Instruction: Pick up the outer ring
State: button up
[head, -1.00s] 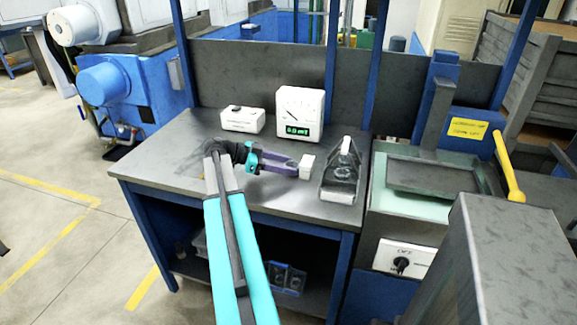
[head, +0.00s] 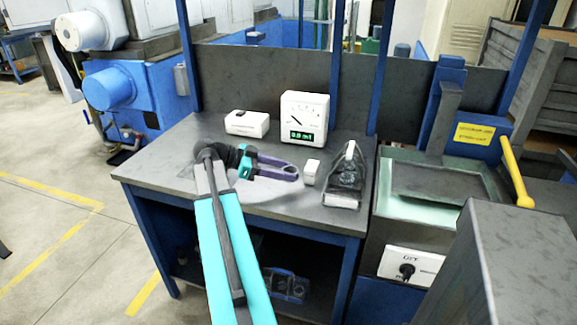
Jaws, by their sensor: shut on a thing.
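My gripper (head: 292,172) has teal and dark purple parts and reaches right, low over the grey workbench top. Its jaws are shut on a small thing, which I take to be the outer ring. The ring is too small and too hidden by the fingers to make out its shape. I cannot tell whether it touches the bench top. A small white block (head: 311,172) stands just right of the fingertips, apart from them.
On the workbench (head: 165,165) stand a white gauge with a green display (head: 303,118), a low white box (head: 247,123) and a dark metal fixture (head: 345,180). A grinder with a yellow handle (head: 516,175) stands right. The bench's left end is clear.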

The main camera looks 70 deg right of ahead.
jog(key=a, duration=0.6)
jog(key=a+r+b, duration=0.1)
jog(key=a, duration=0.2)
jog(key=shift+s+a, duration=0.2)
jog(key=shift+a, duration=0.05)
dwell(0.4)
